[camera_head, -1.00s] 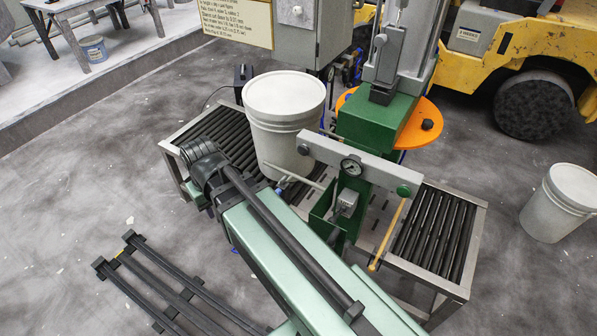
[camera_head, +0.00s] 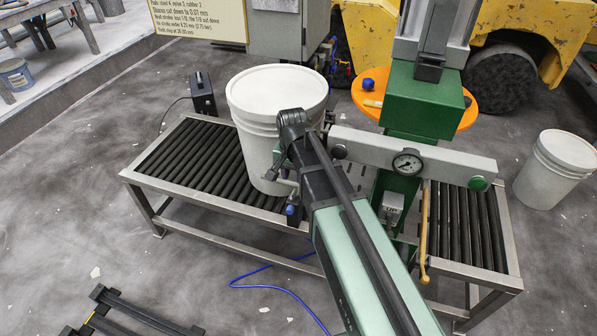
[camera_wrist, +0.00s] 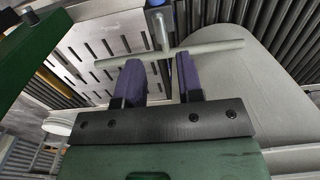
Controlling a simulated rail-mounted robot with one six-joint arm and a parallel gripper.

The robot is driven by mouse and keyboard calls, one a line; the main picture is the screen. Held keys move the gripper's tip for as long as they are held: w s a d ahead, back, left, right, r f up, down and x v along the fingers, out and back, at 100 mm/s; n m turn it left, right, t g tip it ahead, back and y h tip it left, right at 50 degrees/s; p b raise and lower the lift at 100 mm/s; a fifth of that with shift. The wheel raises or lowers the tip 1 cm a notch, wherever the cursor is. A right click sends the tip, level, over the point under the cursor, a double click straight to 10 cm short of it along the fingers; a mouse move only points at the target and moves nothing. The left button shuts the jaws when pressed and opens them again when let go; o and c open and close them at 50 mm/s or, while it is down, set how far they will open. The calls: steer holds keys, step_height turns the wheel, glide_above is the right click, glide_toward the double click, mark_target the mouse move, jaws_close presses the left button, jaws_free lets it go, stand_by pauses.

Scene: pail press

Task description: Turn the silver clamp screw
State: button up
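The silver clamp screw (camera_wrist: 163,28) shows in the wrist view as a thin pale stem with a long crossbar, running up to a blue part at the top edge. My gripper (camera_wrist: 160,66) has two purple-padded fingers, apart from each other, with their tips at the crossbar and one on each side of the stem. I cannot tell whether they touch the bar. In the head view, my arm reaches to the front of the white pail, and pale metal parts of the clamp (camera_head: 283,182) show beside it. My fingertips are largely hidden there.
The white pail (camera_head: 275,100) stands on the roller conveyor (camera_head: 185,160), close to my wrist. The green press (camera_head: 425,105) with its gauge (camera_head: 407,163) and yellow-handled lever (camera_head: 424,240) is to the right. A second pail (camera_head: 558,168) stands on the floor.

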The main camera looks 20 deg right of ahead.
mark_target(294, 192)
step_height(294, 192, down, 8)
steer(key=b, duration=0.8)
steer(key=shift+r, duration=0.1)
steer(key=c, duration=0.6)
steer(key=shift+o, duration=0.2)
steer(key=m, duration=1.6)
steer(key=shift+m, duration=0.4)
steer(key=o, duration=0.3)
steer(key=shift+m, duration=0.5)
steer(key=o, duration=0.5)
